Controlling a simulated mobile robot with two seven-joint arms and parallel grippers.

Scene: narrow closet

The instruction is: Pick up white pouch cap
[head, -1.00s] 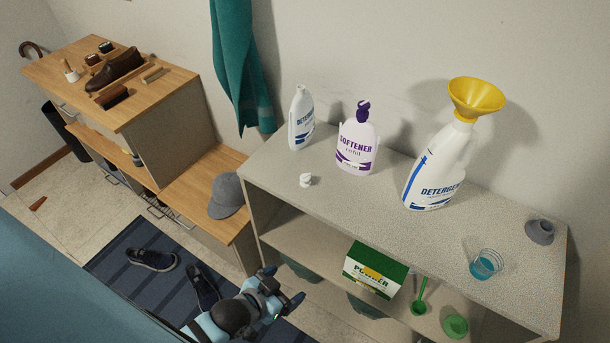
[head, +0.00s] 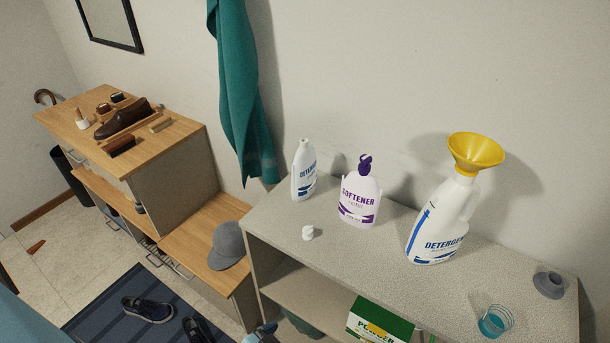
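The small white pouch cap (head: 308,232) sits on the grey shelf top (head: 290,220), near its front left edge. It stands apart in front of the white and purple softener pouch (head: 359,197) and the small white detergent bottle (head: 303,172). Only a small part of my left gripper (head: 264,331) shows at the bottom edge, below and in front of the shelf, well away from the cap. Its fingers are mostly cut off, so I cannot tell whether it is open. My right gripper is not in view.
A large detergent bottle (head: 437,225) with a yellow funnel (head: 475,152) stands right of the softener. A cup of blue liquid (head: 494,321) and a grey cap (head: 548,284) are farther right. A green powder box (head: 378,322) is on the lower shelf. A grey hat (head: 228,245) rests on the wooden bench.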

